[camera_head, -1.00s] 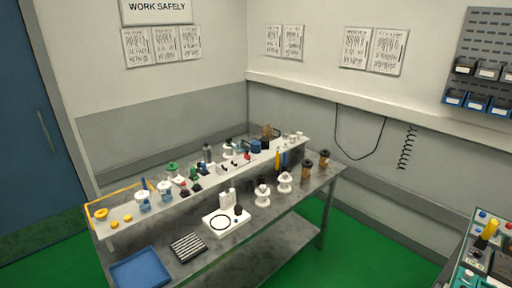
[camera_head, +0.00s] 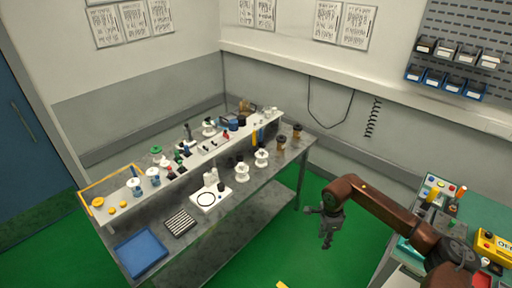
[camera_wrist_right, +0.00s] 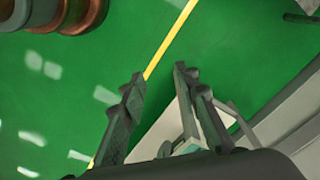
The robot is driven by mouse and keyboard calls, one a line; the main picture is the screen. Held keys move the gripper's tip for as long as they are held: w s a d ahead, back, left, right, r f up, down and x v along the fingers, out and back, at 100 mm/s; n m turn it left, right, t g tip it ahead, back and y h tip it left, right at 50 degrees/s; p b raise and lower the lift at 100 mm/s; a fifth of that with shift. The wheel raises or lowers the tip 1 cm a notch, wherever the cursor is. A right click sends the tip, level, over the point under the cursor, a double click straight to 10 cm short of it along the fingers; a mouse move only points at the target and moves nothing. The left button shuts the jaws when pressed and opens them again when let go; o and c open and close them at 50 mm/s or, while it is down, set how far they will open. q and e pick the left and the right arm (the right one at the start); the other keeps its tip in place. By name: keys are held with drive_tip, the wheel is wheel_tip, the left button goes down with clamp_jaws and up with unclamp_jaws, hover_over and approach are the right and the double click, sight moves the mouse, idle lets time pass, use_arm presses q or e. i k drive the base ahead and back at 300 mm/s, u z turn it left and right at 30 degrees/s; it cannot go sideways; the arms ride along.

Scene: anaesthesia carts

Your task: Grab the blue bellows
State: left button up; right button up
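A small dark blue rounded thing (camera_head: 230,123) stands toward the far end of the raised shelf on the grey workbench; it may be the blue bellows, but it is too small to be sure. My right gripper (camera_head: 327,242) hangs over the green floor, right of the bench and well away from the shelf. In the right wrist view its two fingers (camera_wrist_right: 159,78) are apart with nothing between them. My left gripper is not in view.
The workbench carries a blue tray (camera_head: 141,254), white spools (camera_head: 242,172) and brown cups (camera_head: 281,143). A second cart (camera_head: 437,196) with coloured parts stands at the right, beside my right arm. Green floor lies open between bench and cart.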

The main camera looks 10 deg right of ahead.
sight(233, 124)
drive_tip(key=z, duration=1.25)
drive_tip(key=i, duration=3.95)
drive_tip(key=u, duration=3.7)
drive_tip(key=i, duration=0.5)
drive_tip(key=u, duration=0.05)
